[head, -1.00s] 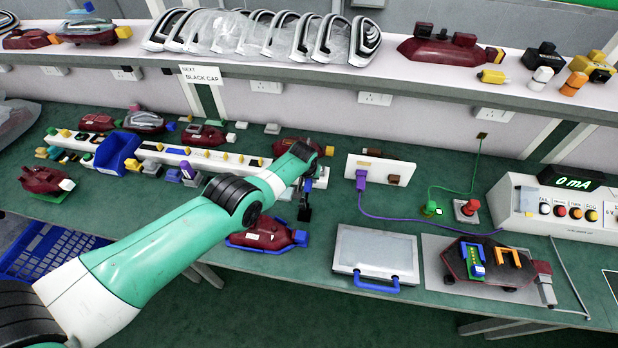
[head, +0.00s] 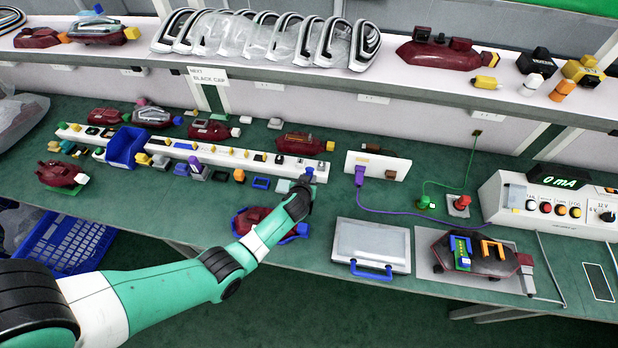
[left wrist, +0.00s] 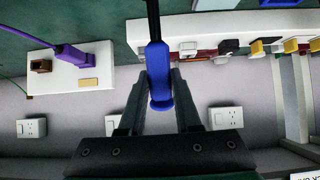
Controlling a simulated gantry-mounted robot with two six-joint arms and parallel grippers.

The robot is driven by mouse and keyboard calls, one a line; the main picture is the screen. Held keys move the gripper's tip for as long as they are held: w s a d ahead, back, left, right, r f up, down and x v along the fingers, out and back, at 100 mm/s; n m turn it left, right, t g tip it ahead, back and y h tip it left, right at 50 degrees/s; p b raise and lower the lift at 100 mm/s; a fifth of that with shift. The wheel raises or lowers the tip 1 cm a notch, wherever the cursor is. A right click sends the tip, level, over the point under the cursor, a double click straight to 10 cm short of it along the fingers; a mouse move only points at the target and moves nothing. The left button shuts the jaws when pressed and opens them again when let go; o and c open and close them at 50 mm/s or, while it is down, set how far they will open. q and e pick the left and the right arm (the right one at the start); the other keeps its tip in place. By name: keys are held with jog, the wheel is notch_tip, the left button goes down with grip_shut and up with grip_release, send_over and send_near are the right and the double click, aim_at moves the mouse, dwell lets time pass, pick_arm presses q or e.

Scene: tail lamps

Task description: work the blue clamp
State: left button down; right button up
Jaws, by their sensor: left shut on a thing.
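My left gripper (head: 304,184) is at the right end of the long white rail. In the left wrist view its two dark fingers (left wrist: 160,92) are shut on a blue handle (left wrist: 159,78), which I take to be the blue clamp's. A black rod (left wrist: 153,20) runs from the handle to the top edge of that view. In the head view a bit of blue (head: 309,171) shows at the fingertips; the gripper hides most of the rest. My right gripper is not in view.
The white rail (head: 262,157) lies to the left. A white panel with a purple plug (head: 360,178) stands to the right. A maroon lamp (head: 262,221) in a blue holder lies under my arm. A pale case (head: 371,246) and a lamp on a plate (head: 487,255) are farther right.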

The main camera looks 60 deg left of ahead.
pick_arm(q)
jog(key=shift+s+d+t+y+b, duration=0.2)
jog(key=shift+t+y+b, duration=0.1)
jog(key=c, duration=0.6)
grip_release()
jog(key=shift+r, duration=0.2)
jog(key=p+v, duration=0.4)
jog(key=v, duration=0.7)
jog(key=shift+f, duration=0.1)
jog(key=shift+s+d, duration=0.15)
